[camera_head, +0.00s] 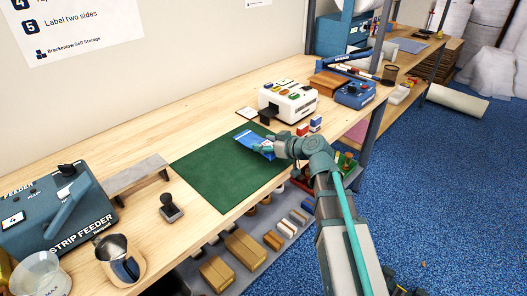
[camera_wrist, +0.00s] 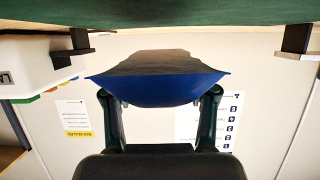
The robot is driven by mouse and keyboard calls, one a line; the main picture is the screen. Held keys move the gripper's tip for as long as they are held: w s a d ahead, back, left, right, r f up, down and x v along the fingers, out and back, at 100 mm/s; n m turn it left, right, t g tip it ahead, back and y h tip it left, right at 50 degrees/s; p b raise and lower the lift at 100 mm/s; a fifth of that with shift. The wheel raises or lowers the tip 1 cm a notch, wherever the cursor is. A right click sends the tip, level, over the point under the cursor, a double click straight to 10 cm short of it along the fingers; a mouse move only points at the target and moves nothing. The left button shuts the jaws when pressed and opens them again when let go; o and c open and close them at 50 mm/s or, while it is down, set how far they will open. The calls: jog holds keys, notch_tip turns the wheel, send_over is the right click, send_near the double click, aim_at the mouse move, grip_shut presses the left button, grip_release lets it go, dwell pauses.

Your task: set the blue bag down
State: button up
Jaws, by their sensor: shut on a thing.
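The blue bag (camera_head: 252,142) is over the far right part of the green mat (camera_head: 225,175) on the wooden bench. My gripper (camera_head: 268,148) is shut on the near right end of the bag. In the wrist view, which looks upside down, the bag (camera_wrist: 160,88) spans between the two fingers of my gripper (camera_wrist: 161,98). A strip of wall shows between the bag and the mat (camera_wrist: 160,15) there, so the bag seems held a little above the mat. The bag's far side is hidden in that view.
A white machine with coloured buttons (camera_head: 287,101) stands just behind the mat. Most of the mat is bare.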

aim_at(264, 158)
jog(key=shift+w+a+f, duration=0.25)
jog(key=shift+a+f, duration=0.05)
jog(key=shift+f, duration=0.1)
jog(key=shift+f+p, duration=0.45)
jog(key=shift+f, duration=1.2)
jog(key=shift+f, duration=0.15)
jog(key=o, duration=1.3)
jog(key=shift+r, duration=0.25)
jog(key=b+v, duration=0.1)
jog(key=v, duration=1.1)
jog(key=shift+b, duration=0.35)
jog(key=shift+w, duration=0.1)
